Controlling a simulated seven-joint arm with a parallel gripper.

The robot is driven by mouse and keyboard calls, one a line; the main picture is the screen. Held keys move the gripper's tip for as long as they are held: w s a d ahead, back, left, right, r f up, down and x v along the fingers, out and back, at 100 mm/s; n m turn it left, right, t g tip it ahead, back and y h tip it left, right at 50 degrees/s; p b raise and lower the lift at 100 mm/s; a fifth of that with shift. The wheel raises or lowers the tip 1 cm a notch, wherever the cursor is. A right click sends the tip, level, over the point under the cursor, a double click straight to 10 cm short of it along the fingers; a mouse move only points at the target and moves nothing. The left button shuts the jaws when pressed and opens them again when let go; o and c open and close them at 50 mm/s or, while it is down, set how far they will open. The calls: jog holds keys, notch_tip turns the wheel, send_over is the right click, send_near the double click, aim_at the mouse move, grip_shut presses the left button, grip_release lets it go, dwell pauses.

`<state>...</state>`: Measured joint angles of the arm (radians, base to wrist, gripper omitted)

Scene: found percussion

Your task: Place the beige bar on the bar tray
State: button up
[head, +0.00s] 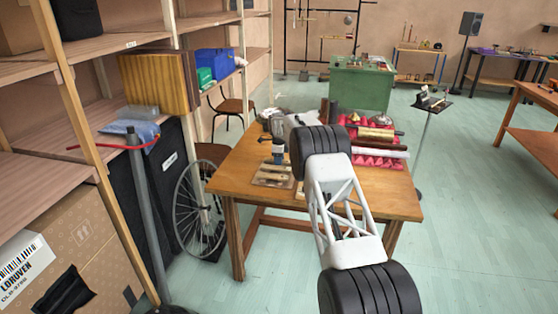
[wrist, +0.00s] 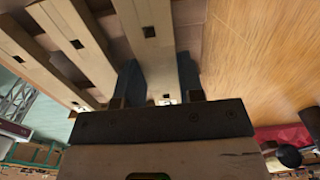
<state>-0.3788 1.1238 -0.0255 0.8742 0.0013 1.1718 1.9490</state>
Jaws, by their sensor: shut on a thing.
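My gripper (head: 278,157) is over the near left part of the wooden table, at the bar tray (head: 257,182). In the wrist view my gripper's dark fingers (wrist: 158,82) are shut on the beige bar (wrist: 152,14), a pale strip with a dark square hole. The held bar lies alongside other pale bars (wrist: 80,38) at the left, with a gap between. The brownish tray surface (wrist: 189,38) shows beside the held bar. Whether the bar touches the tray cannot be told. In the head view the held bar is too small to pick out clearly.
The wooden table (head: 235,163) has bare wood at its left. Red padding (head: 372,160) with a brass cylinder (head: 376,133) and pale tubes lies to the right of my arm. Metal items crowd the table's back left. A spoked wheel (head: 200,210) stands left of the table.

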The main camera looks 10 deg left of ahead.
jog(key=shift+f, duration=0.1)
jog(key=o, duration=1.1)
notch_tip(320, 180, up, 12)
dwell(0.4)
dwell(0.6)
